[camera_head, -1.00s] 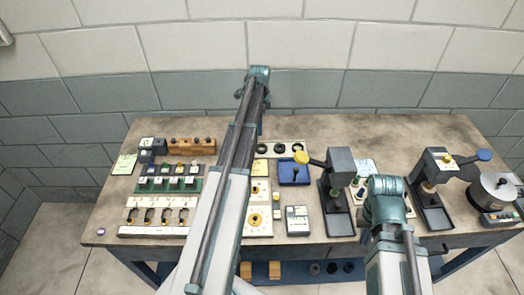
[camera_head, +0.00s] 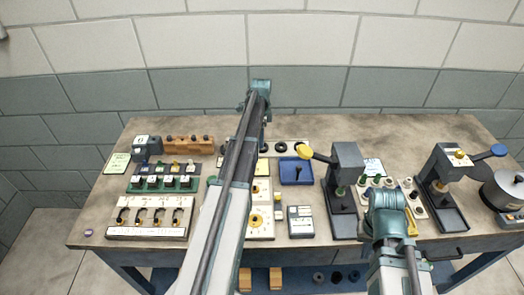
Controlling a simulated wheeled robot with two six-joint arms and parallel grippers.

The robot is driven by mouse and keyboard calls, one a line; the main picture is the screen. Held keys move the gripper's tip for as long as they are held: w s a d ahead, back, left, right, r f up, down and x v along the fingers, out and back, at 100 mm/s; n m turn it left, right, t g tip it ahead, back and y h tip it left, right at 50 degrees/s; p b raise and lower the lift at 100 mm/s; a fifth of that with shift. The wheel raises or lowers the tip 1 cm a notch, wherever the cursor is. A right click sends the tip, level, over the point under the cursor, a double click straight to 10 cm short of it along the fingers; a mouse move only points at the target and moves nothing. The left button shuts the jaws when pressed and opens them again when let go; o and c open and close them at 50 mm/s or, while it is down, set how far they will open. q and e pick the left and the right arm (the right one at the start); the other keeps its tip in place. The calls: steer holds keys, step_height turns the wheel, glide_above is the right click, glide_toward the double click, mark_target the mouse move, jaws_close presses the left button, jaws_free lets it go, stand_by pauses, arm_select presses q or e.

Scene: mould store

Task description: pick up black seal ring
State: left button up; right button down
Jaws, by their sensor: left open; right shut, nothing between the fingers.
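The left end of the strip is partly hidden by my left arm. My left arm reaches up across the bench, and its bent joint stands in front of the wall, left of the rings. My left gripper's fingers are hidden behind the arm. My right arm comes in at the lower right, over the bench's front; its fingers do not show.
A blue tray (camera_head: 296,171) sits just in front of the rings. Racks (camera_head: 150,216) fill the left. Bare bench lies behind the presses.

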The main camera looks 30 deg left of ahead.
arm_select(q)
step_height(320, 180, down, 4)
steer(key=b, duration=0.3)
steer(key=shift+w+d, duration=0.1)
steer(key=shift+w, duration=0.05)
steer(key=shift+r, duration=0.1)
steer(key=shift+c, duration=0.2)
steer(key=c, duration=0.9)
